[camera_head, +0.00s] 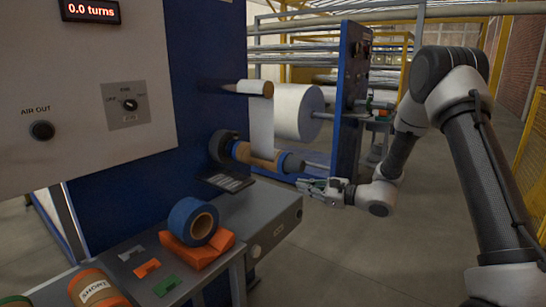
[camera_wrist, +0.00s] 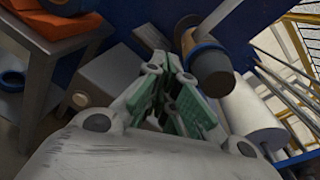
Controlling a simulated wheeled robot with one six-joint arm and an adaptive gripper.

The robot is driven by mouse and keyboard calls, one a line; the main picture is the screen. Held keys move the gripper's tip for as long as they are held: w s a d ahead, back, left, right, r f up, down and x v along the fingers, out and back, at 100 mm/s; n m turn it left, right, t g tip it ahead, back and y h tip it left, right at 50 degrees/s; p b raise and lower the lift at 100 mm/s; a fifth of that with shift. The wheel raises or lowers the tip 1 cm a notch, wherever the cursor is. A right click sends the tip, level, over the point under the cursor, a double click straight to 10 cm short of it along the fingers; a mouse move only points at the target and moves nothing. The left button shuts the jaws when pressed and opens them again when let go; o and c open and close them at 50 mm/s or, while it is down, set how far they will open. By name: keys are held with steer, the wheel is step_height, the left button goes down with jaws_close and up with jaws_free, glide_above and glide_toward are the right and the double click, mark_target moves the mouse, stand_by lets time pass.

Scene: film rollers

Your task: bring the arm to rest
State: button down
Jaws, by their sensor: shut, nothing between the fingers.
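My gripper (camera_head: 312,187) is in the middle of the head view, at the end of my arm, which comes in from the right. It is in front of the blue machine and just below the end of the lower roller (camera_head: 262,157). In the wrist view my gripper (camera_wrist: 172,65) shows its green-padded fingers together with nothing held.
A white film roll (camera_head: 300,112) hangs behind the lower roller. A grey bench (camera_head: 262,212) stands below it. A side table holds a blue tape roll (camera_head: 193,222) on an orange block (camera_head: 196,252). Open floor (camera_head: 350,255) lies below my arm. A yellow fence (camera_head: 531,165) stands at the right.

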steer(key=s+f+n+g, duration=0.3)
steer(key=s+f+g, duration=0.1)
steer(key=s, duration=0.5)
steer(key=s+d+r+n+g+h, duration=0.1)
steer(key=s+d+n+g+h, duration=0.15)
steer(key=s, duration=0.45)
steer(key=s+d+r+n+g+h, duration=0.1)
steer(key=s+d+n+g+h, duration=0.1)
steer(key=s+d+n+g, duration=0.35)
steer(key=s+d+r+n+t+h, duration=0.3)
steer(key=s+d+r+n+h, duration=0.45)
steer(key=s+d, duration=0.65)
steer(key=s+d+r+t+h, duration=0.2)
steer(key=d+r+t, duration=0.2)
steer(key=r, duration=0.5)
steer(key=shift+s+r+n+t+h, duration=0.3)
steer(key=shift+s+n, duration=0.05)
steer(key=shift+a, duration=0.1)
